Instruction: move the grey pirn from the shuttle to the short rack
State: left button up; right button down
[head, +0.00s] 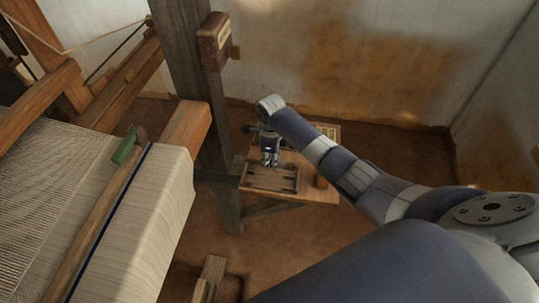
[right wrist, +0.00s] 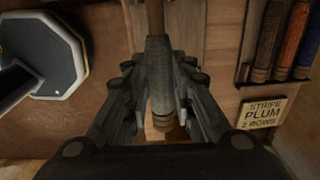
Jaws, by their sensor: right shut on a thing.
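My right gripper (right wrist: 160,112) is shut on the grey pirn (right wrist: 158,75), which lies lengthwise between the fingers in the right wrist view. Its brown wooden shaft sticks out at the top and a wooden end shows below. In the head view my right gripper (head: 270,162) is over the small table, above a shallow wooden rack or tray (head: 262,187); the pirn is too small to tell there. At right in the wrist view, a wooden rack (right wrist: 238,48) holds dark, orange and blue pirns. I cannot make out the shuttle. My left gripper is out of view.
A card (right wrist: 264,112) reading "STRIPE PLUM 2 ROWS" lies below the pirns. The small table (head: 318,188) stands beside a loom post (head: 190,75). The loom with pale cloth (head: 135,235) fills the left, with a green piece (head: 125,146) on it.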

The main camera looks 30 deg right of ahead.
jog(key=shift+f+b, duration=0.5)
notch_tip(320, 180, down, 5)
jog(key=b, duration=0.6)
jog(key=shift+f, duration=0.2)
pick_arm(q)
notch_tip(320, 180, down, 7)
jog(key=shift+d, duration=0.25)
pick_arm(e)
jog(key=shift+f, duration=1.05)
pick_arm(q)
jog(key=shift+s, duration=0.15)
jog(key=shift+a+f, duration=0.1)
pick_arm(e)
jog(key=c, duration=1.3)
grip_release()
jog(key=o, duration=0.3)
jog(key=shift+o, duration=0.2)
